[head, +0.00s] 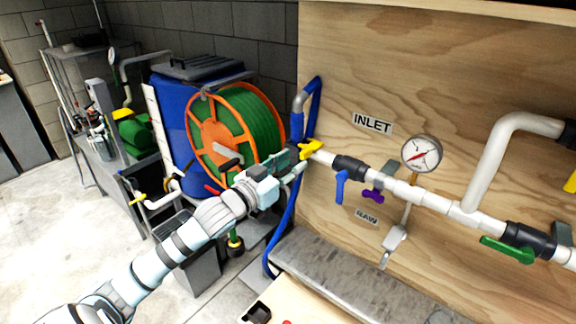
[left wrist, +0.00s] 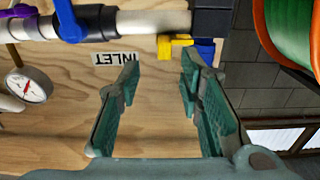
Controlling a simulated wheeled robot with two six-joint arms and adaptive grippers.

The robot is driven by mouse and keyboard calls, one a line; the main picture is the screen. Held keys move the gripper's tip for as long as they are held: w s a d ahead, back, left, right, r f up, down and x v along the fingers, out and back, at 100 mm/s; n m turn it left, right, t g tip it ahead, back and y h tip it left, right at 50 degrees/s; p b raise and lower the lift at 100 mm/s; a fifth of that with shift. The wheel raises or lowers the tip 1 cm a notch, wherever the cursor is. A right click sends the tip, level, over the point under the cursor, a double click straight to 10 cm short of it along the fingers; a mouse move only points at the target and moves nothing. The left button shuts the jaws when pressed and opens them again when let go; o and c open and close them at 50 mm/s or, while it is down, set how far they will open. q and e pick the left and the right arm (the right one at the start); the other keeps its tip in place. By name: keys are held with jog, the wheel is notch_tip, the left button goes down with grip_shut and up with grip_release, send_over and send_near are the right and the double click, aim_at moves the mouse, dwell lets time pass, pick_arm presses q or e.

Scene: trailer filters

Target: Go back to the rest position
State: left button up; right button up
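My left gripper (head: 297,160) reaches in from the lower left toward the inlet end of the white pipe (head: 404,189). In the left wrist view the left gripper (left wrist: 160,72) has its two fingers apart, with nothing between them but the wood panel behind. A yellow valve handle (head: 311,149) is just at the fingertips in the head view. In the left wrist view the yellow handle (left wrist: 172,46) lies beyond the fingertips; whether they touch I cannot tell. My right gripper is in neither view.
A wood panel (head: 345,75) carries a pressure gauge (head: 421,154), a blue handle (head: 341,186), a purple handle (head: 373,196) and a green handle (head: 508,250). An orange and green hose reel (head: 262,122) and a blue barrel (head: 173,127) stand beside my left arm. Open floor (head: 40,230) is at left.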

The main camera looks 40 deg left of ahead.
pick_arm(q)
jog(key=shift+s, duration=1.15)
jog(key=shift+r, duration=0.1)
